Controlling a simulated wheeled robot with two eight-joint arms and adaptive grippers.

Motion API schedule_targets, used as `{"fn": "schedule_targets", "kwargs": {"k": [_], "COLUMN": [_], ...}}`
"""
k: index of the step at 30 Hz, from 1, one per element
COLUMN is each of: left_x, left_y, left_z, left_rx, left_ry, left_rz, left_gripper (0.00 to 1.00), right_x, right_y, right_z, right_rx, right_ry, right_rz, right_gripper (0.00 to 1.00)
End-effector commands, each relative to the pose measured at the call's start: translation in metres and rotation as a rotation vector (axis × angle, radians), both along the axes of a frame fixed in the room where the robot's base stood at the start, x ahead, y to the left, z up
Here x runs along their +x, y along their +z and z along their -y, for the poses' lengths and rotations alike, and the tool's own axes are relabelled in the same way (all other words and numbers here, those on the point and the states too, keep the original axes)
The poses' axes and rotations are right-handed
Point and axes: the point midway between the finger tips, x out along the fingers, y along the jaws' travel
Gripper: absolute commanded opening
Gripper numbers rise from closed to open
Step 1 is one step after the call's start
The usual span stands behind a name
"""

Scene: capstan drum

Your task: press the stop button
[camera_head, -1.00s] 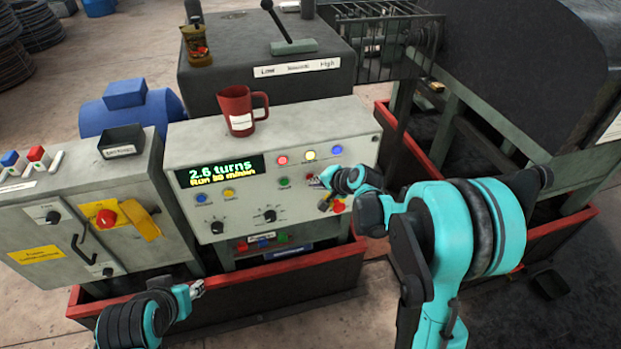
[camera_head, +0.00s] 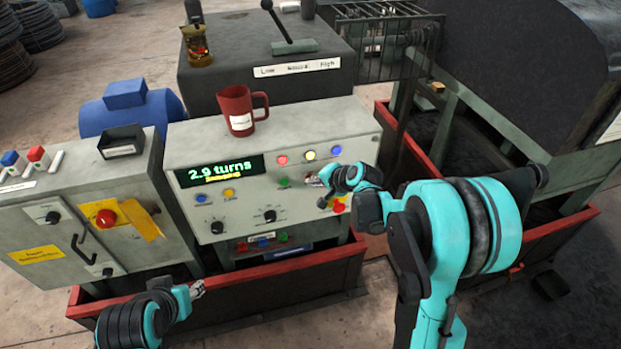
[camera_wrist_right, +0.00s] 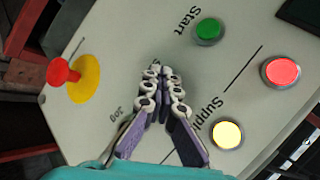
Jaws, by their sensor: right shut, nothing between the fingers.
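The control panel (camera_head: 245,195) has a display (camera_head: 218,171) reading "2.9 turns". My right gripper (camera_head: 315,181) is at the panel face, its fingers shut and empty; in the right wrist view the fingertips (camera_wrist_right: 156,72) point at the panel between the "Start" and "Jog" labels. I see no button marked stop; the spot behind the fingertips is hidden, and I cannot tell if they touch. The green Start button (camera_wrist_right: 208,31) is beside them. A red mushroom button (camera_wrist_right: 62,72) on a yellow disc is to the left. My left gripper (camera_head: 197,289) is low in front, away from the panel.
A red mug (camera_head: 236,108) stands on top of the panel. A lit red lamp (camera_wrist_right: 281,72) and a yellow lamp (camera_wrist_right: 227,134) are close to my right fingers. A left cabinet (camera_head: 55,215) carries another red knob (camera_head: 106,217). A red-edged trough (camera_head: 290,278) runs below.

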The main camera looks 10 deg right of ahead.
Motion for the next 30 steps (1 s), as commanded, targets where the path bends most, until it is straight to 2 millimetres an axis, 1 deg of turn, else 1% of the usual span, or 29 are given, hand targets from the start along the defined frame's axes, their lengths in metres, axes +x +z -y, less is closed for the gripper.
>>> {"fn": "schedule_targets", "kwargs": {"k": [8,18,27,30], "left_x": [0.000,0.000,0.000,0.000], "left_y": [0.000,-0.001,-0.001,-0.001], "left_z": [0.000,0.000,0.000,0.000], "left_rx": [0.000,0.000,0.000,0.000], "left_ry": [0.000,0.000,0.000,0.000], "left_rz": [0.000,0.000,0.000,0.000], "left_gripper": [0.40,0.40,0.40,0.40], "right_x": [-0.001,-0.016,-0.017,-0.021], "right_y": [0.000,0.000,0.000,0.000], "right_z": [0.000,0.001,0.001,0.001], "right_rx": [0.000,0.000,0.000,0.000], "right_ry": [-0.001,-0.001,-0.001,-0.001], "right_rz": [0.000,0.000,0.000,0.000], "right_gripper": [0.00,0.00,0.00,0.00]}}
